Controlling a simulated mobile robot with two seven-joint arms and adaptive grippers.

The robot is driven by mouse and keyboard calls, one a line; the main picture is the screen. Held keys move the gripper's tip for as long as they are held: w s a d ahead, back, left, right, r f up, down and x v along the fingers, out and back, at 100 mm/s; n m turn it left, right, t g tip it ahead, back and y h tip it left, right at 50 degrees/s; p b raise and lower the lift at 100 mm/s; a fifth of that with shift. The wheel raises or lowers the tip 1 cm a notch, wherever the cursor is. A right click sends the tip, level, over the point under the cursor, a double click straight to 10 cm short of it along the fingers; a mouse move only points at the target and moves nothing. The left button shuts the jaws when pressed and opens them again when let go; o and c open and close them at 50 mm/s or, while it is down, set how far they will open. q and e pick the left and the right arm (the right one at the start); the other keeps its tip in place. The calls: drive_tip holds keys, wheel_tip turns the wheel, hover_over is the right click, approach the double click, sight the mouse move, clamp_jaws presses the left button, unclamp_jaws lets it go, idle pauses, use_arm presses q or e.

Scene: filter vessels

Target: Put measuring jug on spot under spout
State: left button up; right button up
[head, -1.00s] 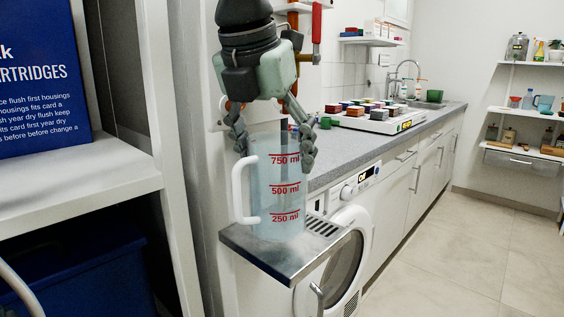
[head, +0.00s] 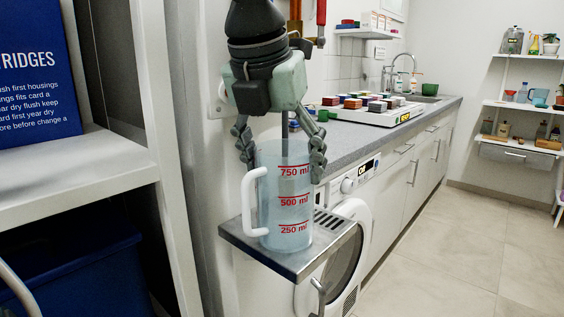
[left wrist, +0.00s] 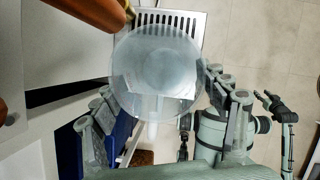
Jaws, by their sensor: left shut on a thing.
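The measuring jug (head: 286,212) is clear blue with red marks and a white handle at left in the head view. It is upright over the metal tray (head: 292,267), its base at or close to the surface; contact is hard to tell. My left gripper (head: 280,158) has its fingers on either side of the jug's rim and is shut on it. In the left wrist view I look down into the jug (left wrist: 158,75), which overlaps the near part of the slots (left wrist: 175,22). A copper pipe (left wrist: 98,12) ends beside the rim there. What appears to be my right gripper (left wrist: 268,100) is small and unclear.
A white shelf unit (head: 85,185) with a blue box (head: 35,75) stands close at left. A washing machine (head: 350,250) and grey counter (head: 350,146) lie right of the tray. A red lever (head: 321,22) is above. The floor at right is clear.

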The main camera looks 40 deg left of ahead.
use_arm(q)
drive_tip(key=o, duration=1.7)
drive_tip(key=shift+c, duration=0.2)
use_arm(e)
drive_tip(key=shift+r, duration=0.2)
use_arm(q)
drive_tip(key=shift+r, duration=0.15)
use_arm(e)
drive_tip(key=shift+r, duration=0.1)
use_arm(q)
drive_tip(key=v, duration=1.2)
drive_tip(key=shift+p, duration=0.3)
use_arm(e)
drive_tip(key=shift+s+f, duration=0.15)
drive_tip(key=shift+f, duration=0.7)
use_arm(q)
drive_tip(key=shift+s, duration=0.1)
